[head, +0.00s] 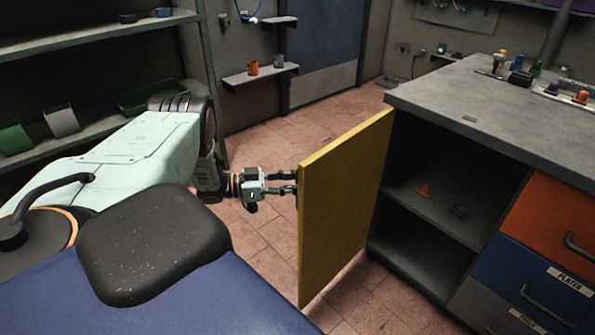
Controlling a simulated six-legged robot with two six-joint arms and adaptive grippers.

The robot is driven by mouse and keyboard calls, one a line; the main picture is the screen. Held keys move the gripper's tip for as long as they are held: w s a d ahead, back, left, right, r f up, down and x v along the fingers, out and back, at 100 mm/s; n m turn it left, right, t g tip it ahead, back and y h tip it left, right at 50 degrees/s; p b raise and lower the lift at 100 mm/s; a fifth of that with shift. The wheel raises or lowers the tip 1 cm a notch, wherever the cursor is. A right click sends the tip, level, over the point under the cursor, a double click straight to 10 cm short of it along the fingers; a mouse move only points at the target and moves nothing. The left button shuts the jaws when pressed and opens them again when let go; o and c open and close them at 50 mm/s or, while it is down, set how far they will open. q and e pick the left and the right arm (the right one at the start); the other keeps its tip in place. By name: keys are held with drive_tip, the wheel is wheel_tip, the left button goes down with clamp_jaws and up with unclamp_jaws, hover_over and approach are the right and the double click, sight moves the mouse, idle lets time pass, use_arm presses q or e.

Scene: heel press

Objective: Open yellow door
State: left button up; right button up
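The yellow door (340,215) stands swung out from the front left of the grey cabinet, and the cabinet's inside shows. My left gripper (292,190) is at the left face of the door, with its fingers reaching toward or against it. The fingertips are partly hidden at the door's edge, and I cannot tell whether they hold anything. Two fingers show with a small gap between them. No door handle is visible. My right gripper is not in view.
Orange (550,215) and blue (530,275) drawers are at the right. Small objects stand on the grey worktop (480,105). A shelf rack (95,130) is at the left. Tiled floor is clear behind the door.

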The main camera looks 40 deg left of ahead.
use_arm(q)
drive_tip(key=v, duration=1.1)
drive_tip(key=shift+f, duration=0.15)
